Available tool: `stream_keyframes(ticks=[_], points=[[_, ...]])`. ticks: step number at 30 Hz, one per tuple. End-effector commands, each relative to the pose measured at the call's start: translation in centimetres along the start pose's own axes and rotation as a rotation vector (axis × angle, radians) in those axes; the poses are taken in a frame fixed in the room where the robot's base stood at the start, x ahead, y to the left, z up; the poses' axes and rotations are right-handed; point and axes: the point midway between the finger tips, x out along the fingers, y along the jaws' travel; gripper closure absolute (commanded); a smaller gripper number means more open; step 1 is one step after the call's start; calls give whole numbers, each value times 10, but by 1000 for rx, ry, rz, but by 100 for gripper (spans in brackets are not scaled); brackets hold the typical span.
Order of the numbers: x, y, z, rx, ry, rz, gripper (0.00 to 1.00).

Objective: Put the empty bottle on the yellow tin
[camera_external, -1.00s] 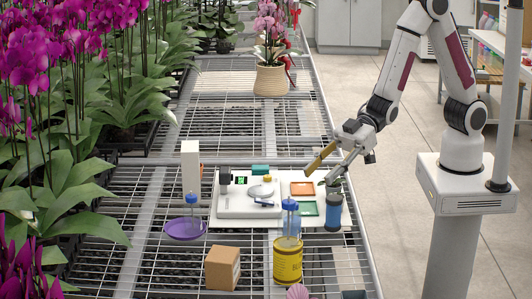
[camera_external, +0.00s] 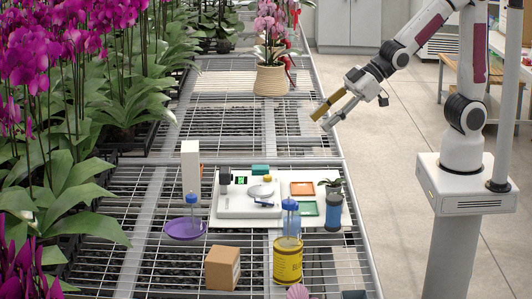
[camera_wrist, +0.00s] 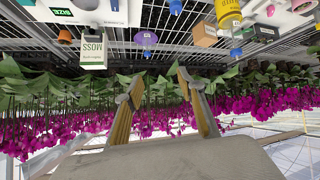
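A clear bottle with a blue cap (camera_external: 290,218) stands upright on top of the yellow tin (camera_external: 288,264). The tin (camera_wrist: 228,13) also shows at the top of the upside-down wrist view, with the bottle's blue cap (camera_wrist: 236,52) below it. A second blue-capped bottle (camera_external: 191,208) stands on a purple dish (camera_external: 186,231) at the left; its contents are too small to make out. My gripper (camera_external: 320,118) is raised above the bench's right edge, well behind and above the tin. In the wrist view its fingers (camera_wrist: 160,78) are spread with nothing between them.
A brown box (camera_external: 222,268) sits left of the tin. A white box (camera_external: 191,165) stands behind the dish. Orchids line the left; the far wire bench is mostly clear.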

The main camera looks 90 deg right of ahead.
Motion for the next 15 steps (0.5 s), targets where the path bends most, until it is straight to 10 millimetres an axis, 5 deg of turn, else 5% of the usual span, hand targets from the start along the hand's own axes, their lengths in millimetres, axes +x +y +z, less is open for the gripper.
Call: stream_keyframes(ticks=[6,15], points=[[-47,32,20,68,-85,77,61],[-112,55,60,170,-210,143,61]])
